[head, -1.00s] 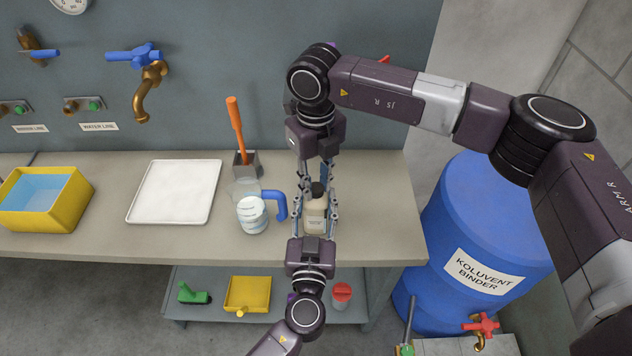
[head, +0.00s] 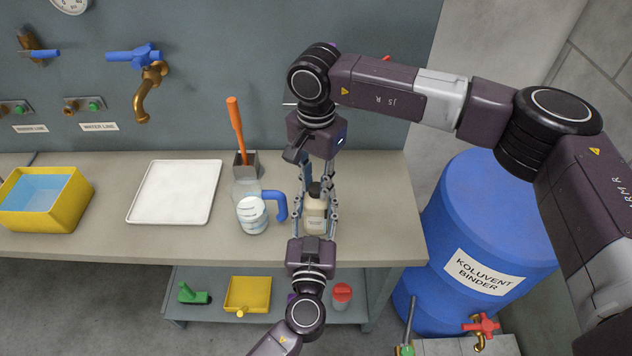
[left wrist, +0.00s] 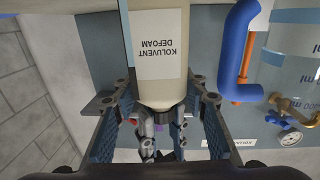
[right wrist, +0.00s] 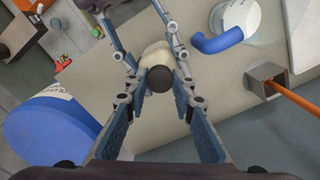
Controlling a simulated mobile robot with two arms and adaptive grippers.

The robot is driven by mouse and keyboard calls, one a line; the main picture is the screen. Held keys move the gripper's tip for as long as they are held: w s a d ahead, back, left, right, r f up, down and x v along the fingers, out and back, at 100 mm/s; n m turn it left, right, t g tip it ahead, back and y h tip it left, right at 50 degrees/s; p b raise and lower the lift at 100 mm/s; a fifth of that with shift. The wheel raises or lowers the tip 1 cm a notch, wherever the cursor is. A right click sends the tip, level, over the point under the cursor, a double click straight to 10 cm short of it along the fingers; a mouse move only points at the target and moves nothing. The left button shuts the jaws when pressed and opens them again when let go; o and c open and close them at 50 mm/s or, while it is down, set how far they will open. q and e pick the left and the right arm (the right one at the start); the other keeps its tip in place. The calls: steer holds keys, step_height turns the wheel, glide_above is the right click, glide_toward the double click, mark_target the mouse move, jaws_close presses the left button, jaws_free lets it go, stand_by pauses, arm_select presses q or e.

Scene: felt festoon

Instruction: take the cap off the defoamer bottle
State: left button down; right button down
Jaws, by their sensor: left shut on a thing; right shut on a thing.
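The defoamer bottle (head: 314,217) is cream with a white label and stands upright near the bench's right end. The label reads KOLUVENT DEFOAM in the left wrist view (left wrist: 160,55). My left gripper (head: 316,211) comes from the front and is shut on the bottle's body. The dark cap (head: 315,188) sits at the bottle's top; the right wrist view shows it end-on (right wrist: 160,79). My right gripper (head: 317,178) reaches down from above and is shut on the cap. I cannot tell whether the thread is loose.
A measuring jug (head: 252,215) with a blue handle stands close left of the bottle. A holder (head: 246,165) with an orange-handled tool is behind it. A white tray (head: 175,192) and a yellow bin (head: 77,208) lie further left. A blue drum (head: 480,225) stands right of the bench.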

mark_target(316, 187)
steer(key=n, duration=0.6)
steer(key=shift+n, duration=0.4)
steer(key=shift+r, duration=0.25)
steer(key=shift+r, duration=0.9)
steer(key=shift+r, duration=0.1)
steer(key=shift+r, duration=1.9)
arm_select(q)
steer(key=c, duration=1.1)
jaws_free()
